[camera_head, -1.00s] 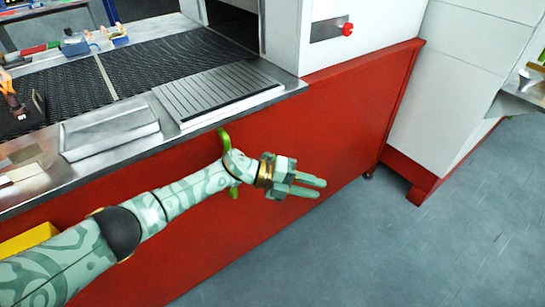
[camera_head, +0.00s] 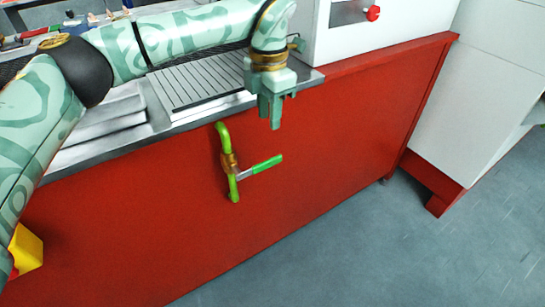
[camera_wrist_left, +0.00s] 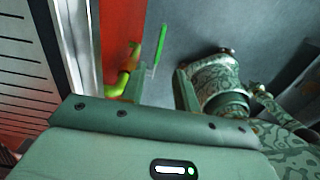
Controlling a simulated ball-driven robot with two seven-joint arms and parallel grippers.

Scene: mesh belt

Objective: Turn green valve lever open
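The green valve lever (camera_head: 265,164) sticks out to the right from a brass-coloured valve body (camera_head: 230,164), crosswise to the upright lime-green pipe (camera_head: 223,135) on the red panel. My left gripper (camera_head: 273,118) points down, above the lever and apart from it, near the counter's edge. In the left wrist view, its fingertips (camera_wrist_left: 161,78) stand apart with nothing between them. There the lever (camera_wrist_left: 161,45) lies beyond the gap and the pipe (camera_wrist_left: 122,86) shows beside the left finger. The valve body is mostly hidden in that view.
The red panel (camera_head: 320,130) runs under a metal counter edge with a ribbed plate (camera_head: 200,82). A white machine housing with a red knob (camera_head: 373,13) stands above right. A yellow object (camera_head: 27,247) is at lower left. Open grey floor (camera_head: 370,250) lies right of the panel.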

